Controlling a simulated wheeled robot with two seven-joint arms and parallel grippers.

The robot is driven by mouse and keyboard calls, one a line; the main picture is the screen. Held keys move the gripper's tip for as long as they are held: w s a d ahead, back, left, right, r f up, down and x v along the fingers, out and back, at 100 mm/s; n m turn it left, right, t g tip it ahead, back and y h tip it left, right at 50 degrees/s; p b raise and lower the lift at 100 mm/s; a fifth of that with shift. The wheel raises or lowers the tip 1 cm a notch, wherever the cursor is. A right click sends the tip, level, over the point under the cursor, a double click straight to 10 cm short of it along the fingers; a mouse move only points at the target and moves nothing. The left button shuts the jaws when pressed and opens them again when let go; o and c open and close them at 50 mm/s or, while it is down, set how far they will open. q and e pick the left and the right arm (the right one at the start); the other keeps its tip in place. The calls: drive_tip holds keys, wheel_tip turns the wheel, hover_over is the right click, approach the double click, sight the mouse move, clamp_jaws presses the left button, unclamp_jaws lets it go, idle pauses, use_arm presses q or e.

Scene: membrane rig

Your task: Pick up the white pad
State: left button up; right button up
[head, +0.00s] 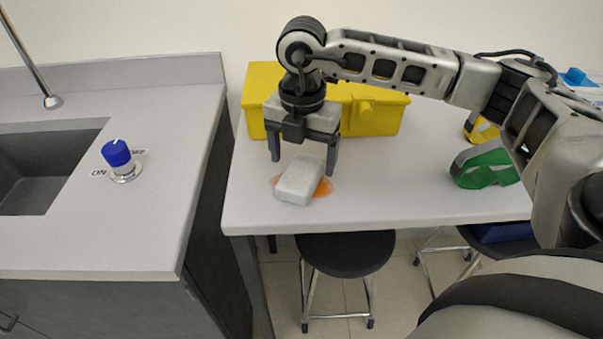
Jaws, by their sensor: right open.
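The white pad (298,181) is a pale block lying on the table, on top of an orange stain (324,188) that shows at its sides. My right gripper (303,165) points down over the far end of the pad. Its two fingers are open and spread to the left and right of the pad. I see no grip on the pad, and I cannot tell how far the fingertips are above the table. My left gripper is not in view.
A yellow box (375,112) stands behind the gripper. A green tape dispenser (483,166) is at the right. A sink counter (165,190) with a blue knob (116,153) is at the left. A black stool (345,255) stands below the table. The tabletop (400,200) right of the pad is clear.

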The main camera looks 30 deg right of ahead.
wheel_tip(320, 180, down, 2)
drive_tip(key=shift+f, duration=0.2)
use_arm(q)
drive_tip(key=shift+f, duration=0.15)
use_arm(e)
drive_tip(key=shift+f, duration=0.25)
drive_tip(key=c, duration=1.1)
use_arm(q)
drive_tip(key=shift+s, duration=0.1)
use_arm(e)
drive_tip(key=shift+r, duration=0.15)
